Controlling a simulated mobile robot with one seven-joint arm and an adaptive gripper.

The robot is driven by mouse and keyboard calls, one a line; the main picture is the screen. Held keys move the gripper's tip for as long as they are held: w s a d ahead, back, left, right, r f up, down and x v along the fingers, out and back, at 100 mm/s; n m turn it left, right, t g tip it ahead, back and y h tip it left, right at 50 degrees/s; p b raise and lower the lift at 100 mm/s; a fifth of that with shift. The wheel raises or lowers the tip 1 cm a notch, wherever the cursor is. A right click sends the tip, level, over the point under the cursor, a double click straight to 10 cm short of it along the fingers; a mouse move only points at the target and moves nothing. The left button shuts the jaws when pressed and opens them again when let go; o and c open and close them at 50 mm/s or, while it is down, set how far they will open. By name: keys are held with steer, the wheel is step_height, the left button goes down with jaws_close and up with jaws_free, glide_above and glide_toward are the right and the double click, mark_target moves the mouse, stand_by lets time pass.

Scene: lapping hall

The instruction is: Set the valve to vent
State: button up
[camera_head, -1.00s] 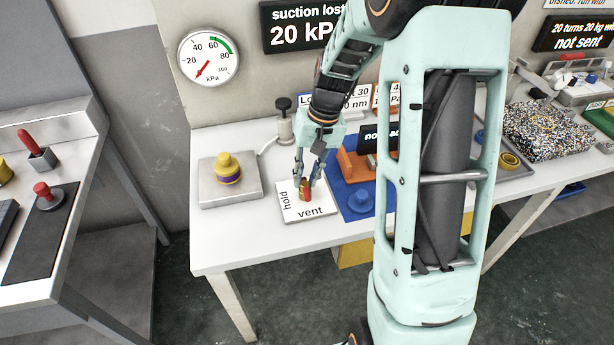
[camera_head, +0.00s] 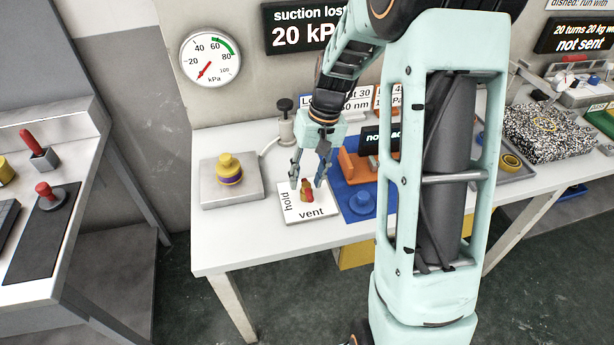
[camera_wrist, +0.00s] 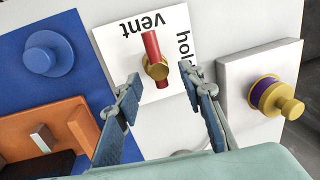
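The valve (camera_head: 307,194) has a brass body and a red handle. It stands on a white plate (camera_head: 292,214) marked "hold" and "vent". In the wrist view the red handle (camera_wrist: 150,43) points from the brass body (camera_wrist: 157,68) toward the word "vent". "Hold" is printed to one side. My gripper (camera_head: 306,186) is open just above the valve, one finger on each side, holding nothing. In the wrist view its fingers (camera_wrist: 160,76) are apart from the brass body. The gauge (camera_head: 210,59) on the wall has its red needle low, at about 20 kPa or below.
A yellow and purple knob (camera_head: 229,168) on a grey block stands left of the plate. A blue mat (camera_head: 351,208) with a blue knob (camera_head: 361,203) and an orange fixture (camera_head: 357,167) lies to the right. The table's front strip is clear.

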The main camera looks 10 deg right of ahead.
step_height(320, 180, up, 12)
steer(key=d, duration=0.2)
steer(key=shift+d, duration=0.2)
stand_by(0.3)
steer(key=shift+f, duration=0.1)
